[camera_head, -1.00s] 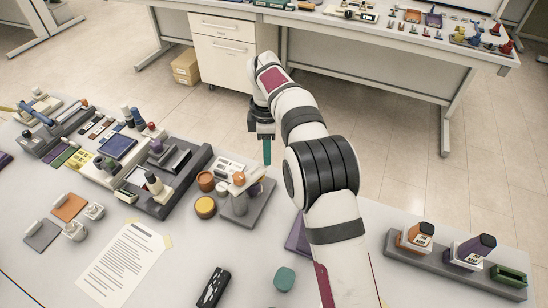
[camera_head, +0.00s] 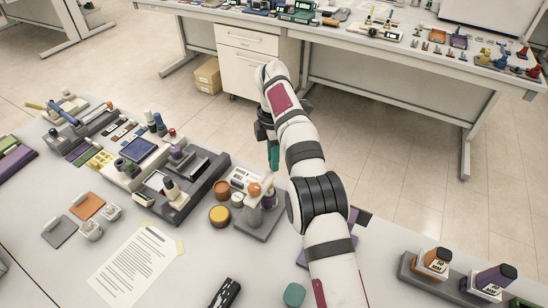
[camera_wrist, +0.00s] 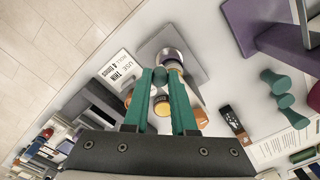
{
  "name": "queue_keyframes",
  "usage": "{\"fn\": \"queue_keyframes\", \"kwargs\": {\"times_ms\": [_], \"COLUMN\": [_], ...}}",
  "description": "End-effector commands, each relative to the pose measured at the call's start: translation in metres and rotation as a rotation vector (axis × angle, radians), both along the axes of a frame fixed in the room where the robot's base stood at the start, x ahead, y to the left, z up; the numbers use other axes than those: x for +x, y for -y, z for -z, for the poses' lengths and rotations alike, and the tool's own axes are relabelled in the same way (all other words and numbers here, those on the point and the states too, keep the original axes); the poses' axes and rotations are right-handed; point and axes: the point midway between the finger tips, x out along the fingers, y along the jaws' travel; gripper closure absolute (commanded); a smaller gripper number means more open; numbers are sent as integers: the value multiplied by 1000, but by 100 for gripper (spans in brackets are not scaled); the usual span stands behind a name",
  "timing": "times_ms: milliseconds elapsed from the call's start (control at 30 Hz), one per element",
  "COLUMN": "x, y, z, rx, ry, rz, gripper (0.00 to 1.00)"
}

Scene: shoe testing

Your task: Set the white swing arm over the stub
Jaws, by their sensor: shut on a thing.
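The white swing arm (camera_head: 264,183) reaches right from an orange knob (camera_head: 254,189) above a grey base plate (camera_head: 258,226). My gripper (camera_head: 274,169), with green fingers, points down at the arm's free end and is shut on it. In the wrist view my gripper (camera_wrist: 162,74) hides most of the swing arm between its fingers. A short silver-topped, purplish post (camera_wrist: 170,58), which looks like the stub, shows just beyond the fingertips. I cannot tell whether the arm's end is over it or beside it.
A dark instrument tray (camera_head: 190,200) lies further left. A teal piece (camera_head: 294,294) and a printed sheet (camera_head: 133,268) lie in front. A shoe rack (camera_head: 440,277) stands at right.

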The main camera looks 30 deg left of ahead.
Motion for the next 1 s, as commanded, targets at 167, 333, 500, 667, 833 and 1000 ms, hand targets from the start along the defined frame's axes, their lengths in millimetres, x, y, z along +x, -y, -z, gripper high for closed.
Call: {"fn": "queue_keyframes", "kwargs": {"times_ms": [167,333,500,667,833,1000], "x": [-2,-2,-1,-1,-1,-2], "y": [-3,-3,-2,-2,-1,14], "z": [1,0,0,0,0,-2], "rx": [6,6,4,4,4,3], "ry": [-2,-2,0,1,1,0], "rz": [-5,-5,-3,-2,4,140], "gripper": [100,54,45,45,45,45]}}
